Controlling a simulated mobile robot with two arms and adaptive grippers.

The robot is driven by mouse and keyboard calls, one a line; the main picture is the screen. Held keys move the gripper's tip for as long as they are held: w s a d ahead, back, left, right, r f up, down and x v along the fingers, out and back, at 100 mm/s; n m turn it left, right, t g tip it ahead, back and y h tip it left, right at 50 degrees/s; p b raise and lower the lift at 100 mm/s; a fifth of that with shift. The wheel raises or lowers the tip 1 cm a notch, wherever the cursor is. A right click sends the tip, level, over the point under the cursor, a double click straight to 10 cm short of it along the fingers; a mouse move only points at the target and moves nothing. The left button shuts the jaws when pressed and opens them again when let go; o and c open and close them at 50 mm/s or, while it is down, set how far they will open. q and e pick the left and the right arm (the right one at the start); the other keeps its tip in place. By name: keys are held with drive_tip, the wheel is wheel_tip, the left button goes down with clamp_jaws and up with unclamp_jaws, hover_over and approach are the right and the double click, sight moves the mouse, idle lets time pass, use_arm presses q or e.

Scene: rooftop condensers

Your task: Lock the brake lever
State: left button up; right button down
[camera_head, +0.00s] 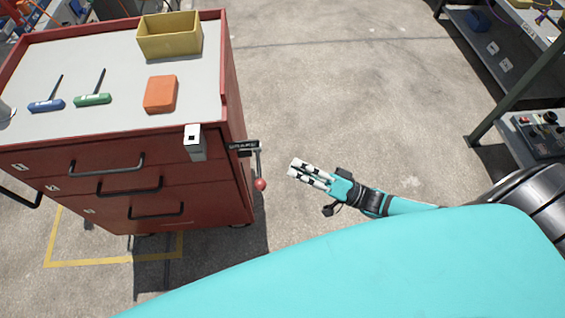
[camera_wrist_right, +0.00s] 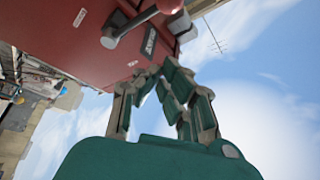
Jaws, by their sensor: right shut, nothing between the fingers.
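The brake lever (camera_head: 259,167) is a thin grey rod with a red ball knob (camera_head: 261,184). It hangs down from a black labelled plate (camera_head: 243,147) on the right side of the red tool cart (camera_head: 226,80). In the right wrist view the lever (camera_wrist_right: 124,24) shows at the top, with its red knob (camera_wrist_right: 168,6) cut by the edge. My right gripper (camera_head: 294,170) is shut and empty, a little right of the knob and apart from it. Its fingers also show in the right wrist view (camera_wrist_right: 162,72). My left gripper is not in view.
On the cart top are a yellow bin (camera_head: 170,38), an orange block (camera_head: 160,94), and blue (camera_head: 47,106) and green (camera_head: 93,100) screwdrivers. A dark shelf unit (camera_head: 490,95) stands at the right. The concrete floor between them is clear.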

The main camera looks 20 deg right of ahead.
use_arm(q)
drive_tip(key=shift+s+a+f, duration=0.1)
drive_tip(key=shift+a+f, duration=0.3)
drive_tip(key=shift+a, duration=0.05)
use_arm(e)
drive_tip(key=d, duration=0.1)
drive_tip(key=s+d+f, duration=0.1)
drive_tip(key=shift+s+d+f, duration=0.15)
drive_tip(key=shift+d+f, duration=0.05)
drive_tip(key=shift+d, duration=0.1)
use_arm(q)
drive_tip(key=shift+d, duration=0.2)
